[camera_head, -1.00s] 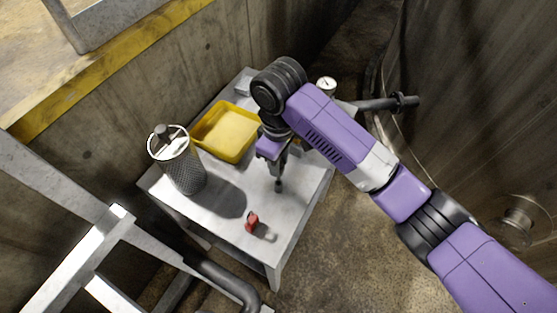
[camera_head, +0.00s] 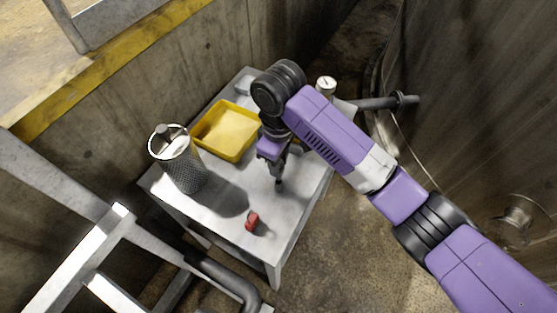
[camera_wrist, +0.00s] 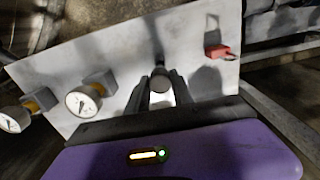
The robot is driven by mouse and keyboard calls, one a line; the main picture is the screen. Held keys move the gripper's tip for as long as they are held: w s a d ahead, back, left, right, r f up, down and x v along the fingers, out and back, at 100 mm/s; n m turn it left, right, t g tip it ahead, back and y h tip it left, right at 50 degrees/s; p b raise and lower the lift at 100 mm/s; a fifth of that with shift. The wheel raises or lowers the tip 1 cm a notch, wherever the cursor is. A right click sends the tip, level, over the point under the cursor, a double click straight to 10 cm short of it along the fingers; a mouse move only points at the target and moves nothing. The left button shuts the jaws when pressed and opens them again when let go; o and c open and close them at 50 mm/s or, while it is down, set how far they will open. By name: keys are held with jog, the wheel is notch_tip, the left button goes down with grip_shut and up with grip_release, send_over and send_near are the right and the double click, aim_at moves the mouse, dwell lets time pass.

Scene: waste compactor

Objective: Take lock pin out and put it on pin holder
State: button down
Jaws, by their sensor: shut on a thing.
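My gripper (camera_head: 281,168) is over the table and points down. In the wrist view my gripper (camera_wrist: 161,94) is shut on a dark pin with a round grey end, the lock pin (camera_wrist: 160,80). In the head view the lock pin (camera_head: 279,186) hangs below the fingers as a short dark rod. Its lower tip is close to the tabletop; I cannot tell whether it touches. I cannot make out which thing is the pin holder.
The grey table (camera_head: 285,220) bears a yellow tray (camera_head: 226,131), a mesh cylinder (camera_head: 184,170) and a red padlock (camera_head: 252,221). The padlock also shows in the wrist view (camera_wrist: 217,51). Gauges (camera_wrist: 84,101) stand near my gripper. A concrete wall and a large drum flank the table.

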jog(key=shift+f+b, duration=1)
jog(key=shift+f, duration=1.7)
dwell(0.5)
jog(key=c, duration=1)
grip_release()
jog(key=shift+c, duration=0.2)
jog(key=shift+r, duration=0.15)
jog(key=shift+c, duration=0.3)
notch_tip(320, 180, up, 3)
jog(key=p, duration=0.3)
jog(key=shift+f, duration=0.2)
jog(key=shift+r, duration=2.1)
